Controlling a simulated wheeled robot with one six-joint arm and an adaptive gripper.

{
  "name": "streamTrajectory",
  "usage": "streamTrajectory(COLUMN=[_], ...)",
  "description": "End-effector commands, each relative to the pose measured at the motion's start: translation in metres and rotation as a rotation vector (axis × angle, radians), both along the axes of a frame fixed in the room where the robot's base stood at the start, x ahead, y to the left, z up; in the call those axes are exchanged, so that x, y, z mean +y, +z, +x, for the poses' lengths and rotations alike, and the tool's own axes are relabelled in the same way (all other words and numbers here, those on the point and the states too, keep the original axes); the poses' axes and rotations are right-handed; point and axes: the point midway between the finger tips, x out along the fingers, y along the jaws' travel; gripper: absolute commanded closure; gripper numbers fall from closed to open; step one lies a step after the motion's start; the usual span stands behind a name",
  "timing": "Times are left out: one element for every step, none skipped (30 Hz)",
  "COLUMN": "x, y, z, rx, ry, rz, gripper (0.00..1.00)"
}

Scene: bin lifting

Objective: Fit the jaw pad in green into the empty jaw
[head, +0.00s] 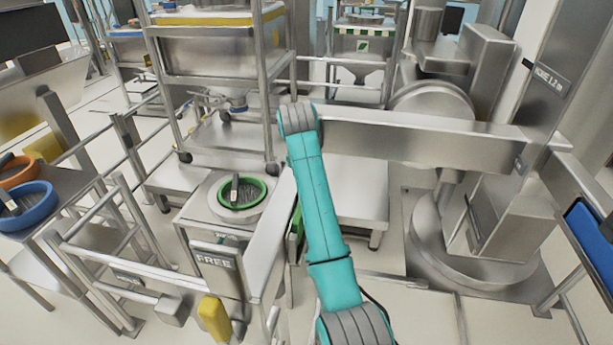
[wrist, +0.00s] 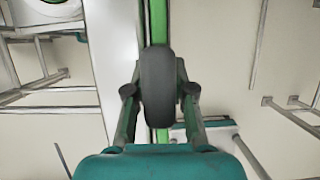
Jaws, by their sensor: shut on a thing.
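The green jaw pad (wrist: 158,24) shows in the wrist view as a long narrow green strip, seen almost edge on. A dark grey rounded block (wrist: 158,88) lies in front of it and looks like its grip. My gripper (wrist: 158,90) is shut on that block, one finger on each side. In the head view the green pad (head: 297,222) is mostly hidden behind my teal arm. A long pale plate (head: 268,238) runs close along the pad's left side; I cannot tell whether they touch. I cannot make out the empty jaw for certain.
A green-rimmed bowl (head: 240,192) sits on a stand marked FREE (head: 213,261). Blue (head: 28,207) and orange (head: 17,172) bowls stand at the left. Railings (head: 130,240) cross the lower left. A steel lifting machine (head: 425,130) stands right of my arm, with a blue panel (head: 592,240) farther right.

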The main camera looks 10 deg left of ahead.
Motion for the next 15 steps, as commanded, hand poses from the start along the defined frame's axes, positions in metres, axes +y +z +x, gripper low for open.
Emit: streamTrajectory(x=[0.0001,0.0001,0.0001,0.0001,0.0001,0.0001,0.0001,0.0001,0.0001,0.0001,0.0001,0.0001,0.0001,0.0001,0.0001], y=[-0.0002,-0.0008,-0.0015,-0.0022,-0.0028,-0.0036,-0.0042,-0.0048,-0.0057,-0.0063,-0.0069,-0.0077,-0.0084,-0.009,-0.0098], z=[0.0002,0.0002,0.0002,0.0002,0.0002,0.0002,0.0002,0.0002,0.0002,0.0002,0.0001,0.0002,0.0001,0.0002,0.0002], rx=[-0.001,-0.001,-0.001,-0.001,-0.001,-0.001,-0.001,-0.001,-0.001,-0.001,-0.001,-0.001,-0.001,-0.001,-0.001], ry=[0.0,0.0,0.0,0.0,0.0,0.0,0.0,0.0,0.0,0.0,0.0,0.0,0.0,0.0,0.0], rz=[0.0,0.0,0.0,0.0,0.0,0.0,0.0,0.0,0.0,0.0,0.0,0.0,0.0,0.0,0.0], gripper=[1.0,1.0,1.0,1.0,1.0,1.0,1.0,1.0,1.0,1.0,1.0,1.0,1.0,1.0,1.0])
